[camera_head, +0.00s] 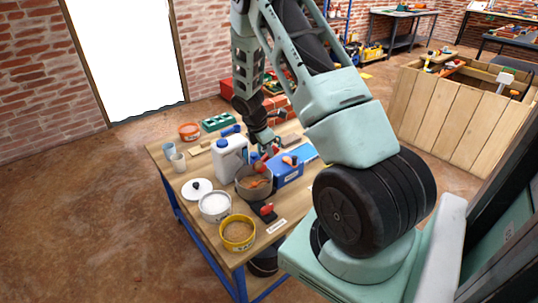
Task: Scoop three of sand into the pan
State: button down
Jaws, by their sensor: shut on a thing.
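A yellow-rimmed tub of brown sand (238,247) stands at the table's near corner. The grey pan (252,196) stands farther back, beside the white jug, with something orange-brown in or over it. My gripper (264,152) is above the pan's back edge, pointing down. It is shut on a small, partly hidden tool with red showing, which looks like a scoop. The tool's lower end is hard to make out against the pan. How much sand is in the pan cannot be told.
A tub of white material (215,208), a white lid (196,189), a white jug (231,160) and a blue box (289,174) crowd around the pan. A red-and-black item (266,210) lies in front.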

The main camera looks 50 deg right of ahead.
jog(key=shift+w+a+f+g+h+b, duration=0.25)
jog(key=shift+a+h+b, duration=0.35)
jog(key=shift+b, duration=0.75)
jog(key=shift+w+a+r+g+h+b, duration=0.2)
jog(key=shift+a+g+h+b, duration=0.15)
jog(key=shift+h, duration=0.4)
jog(key=shift+w+a+r+g+h+b, duration=0.1)
jog(key=shift+a+r+g+h+b, duration=0.2)
jog(key=shift+h, duration=0.45)
jog(key=shift+a+f, duration=0.1)
jog(key=shift+r+p, duration=2.05)
